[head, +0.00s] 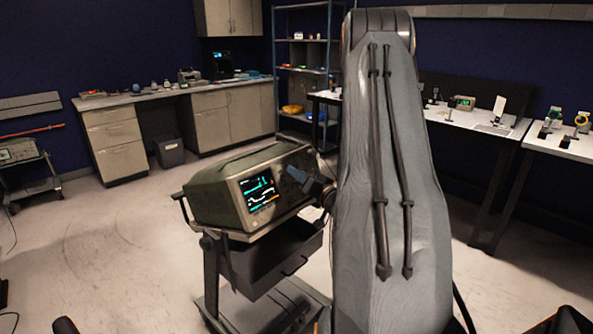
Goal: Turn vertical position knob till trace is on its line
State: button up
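A green-grey oscilloscope (220,192) sits on a wheeled cart, its front panel facing right and toward me. Its lit screen (259,191) shows a teal trace in the upper part and a paler wavy trace lower down. The picture is too small to tell whether a trace lies on its line. My gripper (297,178) is at the control panel right of the screen, its dark blue-grey end against or just in front of the panel. The vertical position knob cannot be made out; my gripper covers part of the panel. The gap between my fingers does not show.
The cart (210,260) has a dark drawer (270,262) under the oscilloscope. My arm blocks the view right of centre. A counter (160,93), a shelf rack (303,70) and workbenches (470,122) stand along the walls.

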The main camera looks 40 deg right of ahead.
jog(key=shift+w+d, duration=0.15)
jog(key=shift+w, duration=0.75)
jog(key=shift+c, duration=0.5)
grip_shut()
jog(key=shift+f+n, duration=0.1)
jog(key=shift+n, duration=0.3)
